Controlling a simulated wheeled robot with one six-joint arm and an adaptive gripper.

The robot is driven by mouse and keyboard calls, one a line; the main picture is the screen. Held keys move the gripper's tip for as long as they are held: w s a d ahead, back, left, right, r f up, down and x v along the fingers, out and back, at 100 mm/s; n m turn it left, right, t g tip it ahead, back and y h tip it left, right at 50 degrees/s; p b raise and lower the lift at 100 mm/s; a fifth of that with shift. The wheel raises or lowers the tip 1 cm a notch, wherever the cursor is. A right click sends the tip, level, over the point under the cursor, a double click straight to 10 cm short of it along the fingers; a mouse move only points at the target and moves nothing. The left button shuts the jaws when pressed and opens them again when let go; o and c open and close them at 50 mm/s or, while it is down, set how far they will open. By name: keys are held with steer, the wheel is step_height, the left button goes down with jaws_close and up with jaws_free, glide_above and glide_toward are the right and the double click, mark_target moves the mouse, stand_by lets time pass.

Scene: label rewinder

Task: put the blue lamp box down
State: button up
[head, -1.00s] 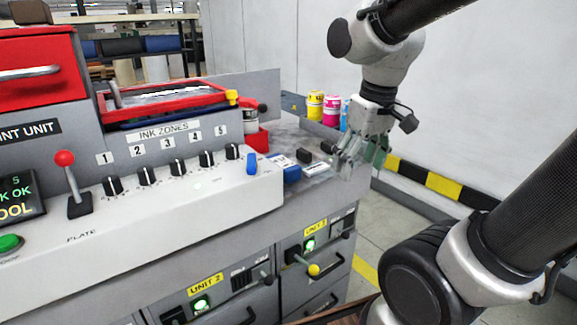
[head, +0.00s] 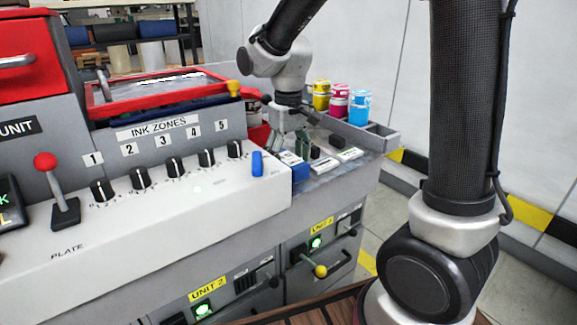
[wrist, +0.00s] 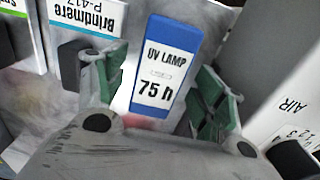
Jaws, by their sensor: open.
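The blue lamp box (head: 298,172) sits on the grey bench top at the right end of the console. In the wrist view the box (wrist: 160,65) shows a white label reading "UV LAMP 75 h". My gripper (head: 289,147) is over the box, pointing down. Its green-padded fingers are open, one on each side of the box's near end in the wrist view, with a visible gap on both sides. The gripper hides part of the box in the head view. I cannot tell how high the fingertips are above the bench.
White-labelled boxes with black blocks (head: 325,164) lie just right of the lamp box. Yellow, magenta and cyan ink cans (head: 340,104) stand behind, beside a grey tray (head: 375,135). The console with a blue switch (head: 257,163) is close on the left.

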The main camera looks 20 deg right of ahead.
steer(key=shift+f, duration=0.6)
steer(key=c, duration=1.3)
steer(key=shift+r, duration=0.15)
steer(key=shift+c, duration=0.6)
